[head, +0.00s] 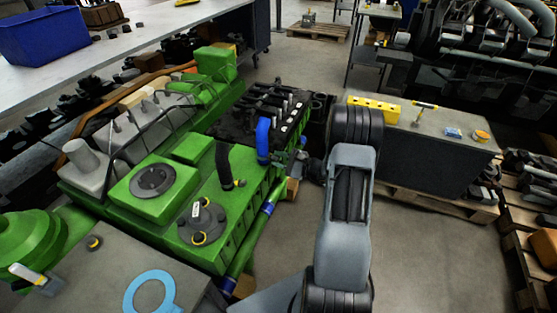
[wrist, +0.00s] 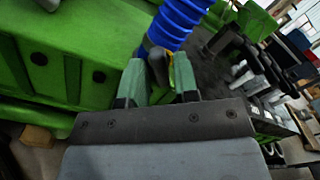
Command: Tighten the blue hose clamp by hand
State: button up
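The blue hose (head: 263,136) stands upright on the green engine in the head view. In the wrist view the ribbed blue hose (wrist: 178,25) rises just beyond my fingertips. A small grey and yellow part, seemingly the hose clamp (wrist: 157,60), shows at the hose's lower end, between or just beyond the fingertips. My gripper (wrist: 161,68) has its two greenish fingers apart, one on each side of that part. I see no clear contact with it.
A black hose (head: 223,162) with a yellow-marked clamp stands left of the blue one. The green engine (head: 195,170) fills the left and middle. A grey bench (head: 440,130) with a yellow block (head: 373,108) stands right of my arm. Open floor (head: 430,250) lies at the lower right.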

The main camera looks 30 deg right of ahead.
jog(key=shift+a, duration=0.1)
grip_shut()
jog(key=shift+m, duration=0.4)
jog(key=m+p, duration=0.1)
jog(key=m, duration=0.1)
jog(key=shift+r+m, duration=0.1)
jog(key=shift+m, duration=0.3)
jog(key=shift+d+m+p, duration=0.2)
jog(key=shift+m+p, duration=0.8)
jog(key=shift+m, duration=1.1)
grip_release()
jog(key=shift+d, duration=0.1)
jog(key=o, duration=0.3)
jog(key=shift+w, duration=0.1)
